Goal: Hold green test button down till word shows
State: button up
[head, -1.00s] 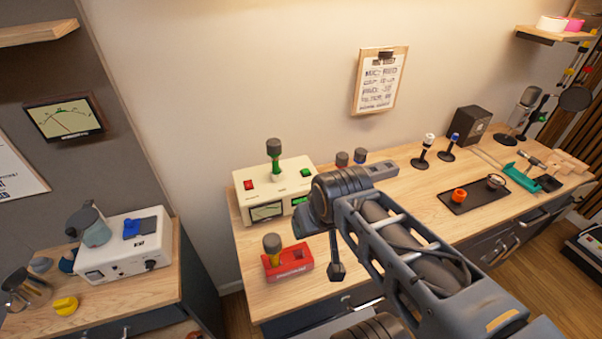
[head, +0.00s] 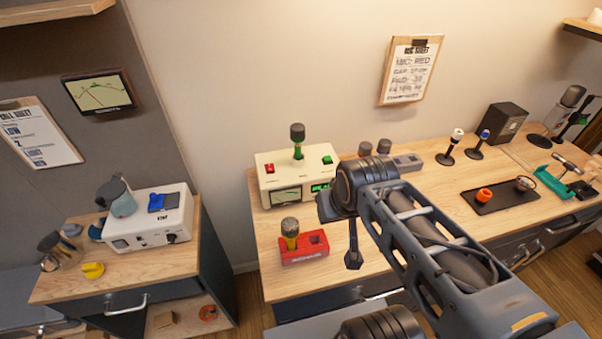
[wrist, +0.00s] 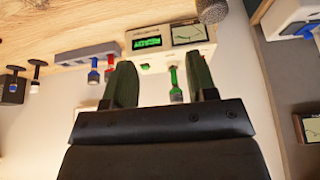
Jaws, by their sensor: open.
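The cream tester box (head: 263,187) stands on the wooden bench, with a red switch (head: 269,168) at its top left and the green test button (head: 327,160) at its top right. A microphone with a green handle (head: 298,151) stands upright in it. Its front has a meter (head: 287,197) and a green screen (head: 320,187), partly behind my arm. In the wrist view, which is upside down, the screen (wrist: 147,43) shows a word like READY. My gripper (wrist: 162,70) is open and empty above the box. I cannot tell whether it touches the button.
A red holder (head: 304,256) with a yellow-handled microphone stands in front of the tester. A grey rack (head: 407,161) with microphones is to its right. A black tray (head: 492,201) lies further right. A white device (head: 146,225) stands on the left cabinet. A clipboard (head: 410,70) hangs above.

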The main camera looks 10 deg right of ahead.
grip_shut()
dwell(1.3)
